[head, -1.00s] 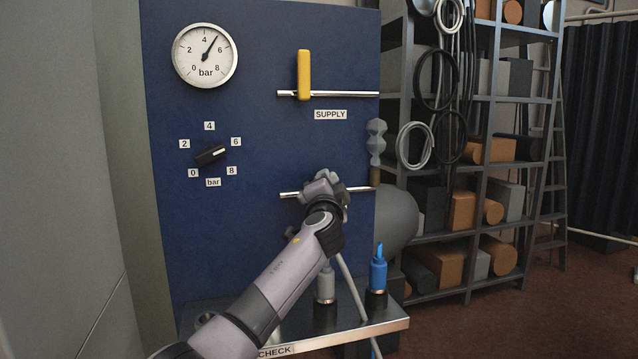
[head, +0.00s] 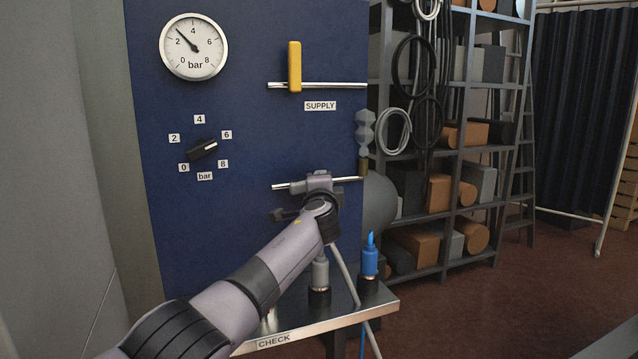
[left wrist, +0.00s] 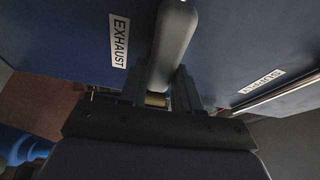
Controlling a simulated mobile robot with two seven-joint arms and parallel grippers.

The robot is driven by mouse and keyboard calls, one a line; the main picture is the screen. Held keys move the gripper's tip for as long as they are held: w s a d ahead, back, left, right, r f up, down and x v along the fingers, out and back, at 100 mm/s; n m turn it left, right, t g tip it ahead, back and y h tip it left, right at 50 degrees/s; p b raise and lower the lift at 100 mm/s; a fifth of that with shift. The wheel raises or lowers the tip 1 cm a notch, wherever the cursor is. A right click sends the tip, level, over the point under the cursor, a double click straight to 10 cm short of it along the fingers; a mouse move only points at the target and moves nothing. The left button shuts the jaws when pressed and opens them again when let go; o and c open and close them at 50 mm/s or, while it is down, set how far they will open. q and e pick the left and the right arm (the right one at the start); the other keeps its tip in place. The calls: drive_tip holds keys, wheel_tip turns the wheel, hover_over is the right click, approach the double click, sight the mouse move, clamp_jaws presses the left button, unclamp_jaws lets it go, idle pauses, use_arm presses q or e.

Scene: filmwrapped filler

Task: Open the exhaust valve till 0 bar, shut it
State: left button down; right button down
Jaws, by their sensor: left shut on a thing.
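The round bar gauge (head: 193,47) on the blue panel has its needle between 2 and 4. My left gripper (head: 317,188) is at the lower pipe (head: 346,179), mostly hidden by my own wrist in the head view. In the left wrist view its fingers (left wrist: 160,92) are shut on a grey exhaust valve handle (left wrist: 175,42), beside the EXHAUST label (left wrist: 120,42). The handle's angle to the pipe is unclear in the head view. My right gripper is out of view.
The yellow supply lever (head: 294,66) stands upright across the upper pipe. A black selector knob (head: 203,149) is at the left. A ledge (head: 300,330) below carries a grey and a blue fitting (head: 370,260). Shelving (head: 450,150) stands at the right.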

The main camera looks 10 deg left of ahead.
use_arm(q)
drive_tip(key=shift+f, duration=0.15)
drive_tip(key=c, duration=0.9)
unclamp_jaws()
drive_tip(key=shift+s+d, duration=0.15)
drive_tip(key=shift+p+v, duration=0.45)
drive_tip(key=shift+v, duration=2.95)
drive_tip(key=shift+s, duration=0.1)
